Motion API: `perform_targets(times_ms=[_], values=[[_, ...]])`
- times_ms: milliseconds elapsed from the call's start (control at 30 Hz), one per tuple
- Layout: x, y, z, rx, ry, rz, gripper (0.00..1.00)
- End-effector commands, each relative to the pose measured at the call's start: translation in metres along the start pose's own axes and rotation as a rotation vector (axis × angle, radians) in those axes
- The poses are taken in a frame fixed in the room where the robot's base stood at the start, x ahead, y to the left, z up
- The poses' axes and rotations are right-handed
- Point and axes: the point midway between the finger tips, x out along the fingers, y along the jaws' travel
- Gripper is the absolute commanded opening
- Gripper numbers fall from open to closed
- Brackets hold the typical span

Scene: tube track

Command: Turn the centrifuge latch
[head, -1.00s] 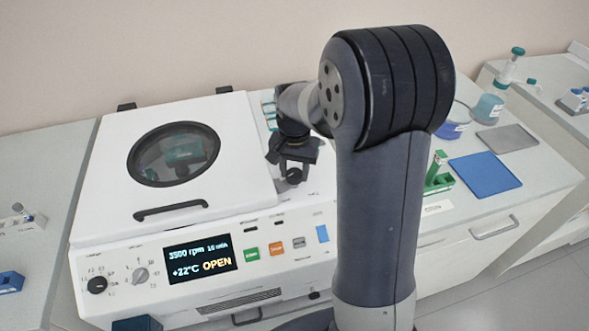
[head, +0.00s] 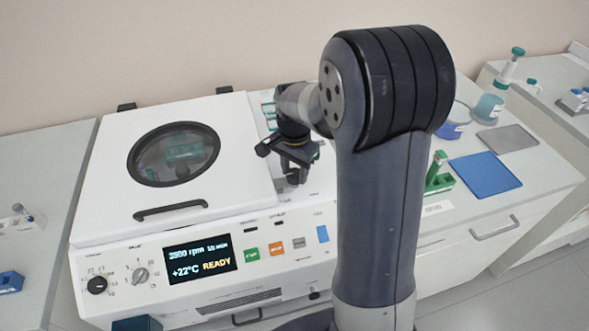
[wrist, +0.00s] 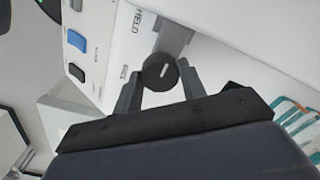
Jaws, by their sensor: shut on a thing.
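The centrifuge (head: 110,200) is a white machine with its lid down and a round window in it. Its display (head: 202,260) reads READY. The latch shows in the wrist view as a round black knob (wrist: 160,72) with a white mark, beside a grey metal piece. My gripper (wrist: 160,76) has one finger on each side of the knob and is shut on it. In the head view my gripper (head: 292,170) is over the right part of the centrifuge top, and the latch is mostly hidden there.
Green and orange buttons (head: 276,249) and a blue switch (head: 322,234) are on the front panel. A green rack (head: 438,180), a blue mat (head: 485,172) and a grey mat (head: 508,138) lie on the bench to the right. A tube rack (wrist: 298,122) lies near my gripper.

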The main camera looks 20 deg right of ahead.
Motion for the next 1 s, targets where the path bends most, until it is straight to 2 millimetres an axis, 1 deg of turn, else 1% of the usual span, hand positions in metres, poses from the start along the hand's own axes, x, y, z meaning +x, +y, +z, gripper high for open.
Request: perform_targets(times_ms=[167, 200, 467, 667, 767, 867, 1000], values=[[0.0, 0.0, 0.0, 0.002, -0.001, 0.0, 0.16], [0.0, 0.0, 0.0, 0.002, -0.001, 0.0, 0.4], [0.0, 0.0, 0.0, 0.001, -0.001, 0.0, 0.61], [0.0, 0.0, 0.0, 0.0, 0.0, 0.0, 0.61], [-0.004, 0.0, 0.0, 0.0, 0.001, -0.001, 0.61], [-0.015, -0.001, -0.001, 0.0, 0.002, -0.003, 0.61], [-0.042, -0.001, -0.001, 0.0, 0.003, -0.005, 0.61]])
